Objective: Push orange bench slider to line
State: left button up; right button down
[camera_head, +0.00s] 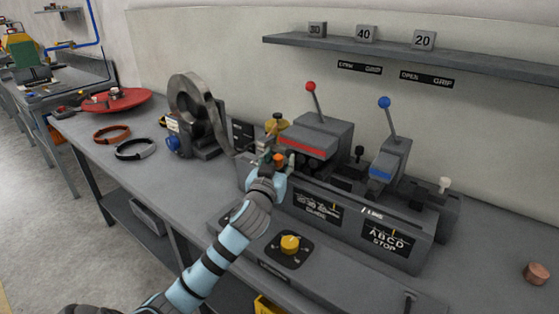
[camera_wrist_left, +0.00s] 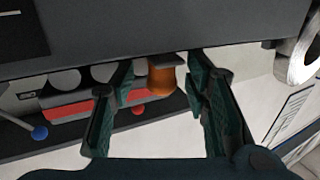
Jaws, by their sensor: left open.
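The orange bench slider (camera_head: 279,158) is a small orange knob on the left part of the grey bench machine, partly hidden by my gripper in the head view. In the left wrist view the orange knob (camera_wrist_left: 162,78) stands between my two fingers, with a visible gap on each side. My left gripper (camera_head: 275,166) is open around it; it also shows in the left wrist view (camera_wrist_left: 160,85). A label reading like "LINE" (camera_head: 372,212) is on the machine's front edge, to the right of the slider. My right gripper is not in view.
Behind the slider stand a red-knobbed lever (camera_head: 311,88) and a blue-knobbed lever (camera_head: 384,103). A grey coil (camera_head: 190,102) stands to the left. A yellow dial (camera_head: 290,244) is in front. The tabletop at the right front is mostly free, with a copper piece (camera_head: 536,273).

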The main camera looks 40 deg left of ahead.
pick_arm(q)
jog(key=shift+w+a+r, duration=0.1)
jog(key=shift+w+a, duration=0.1)
jog(key=shift+w, duration=0.15)
grip_shut()
jog(key=shift+d, duration=0.1)
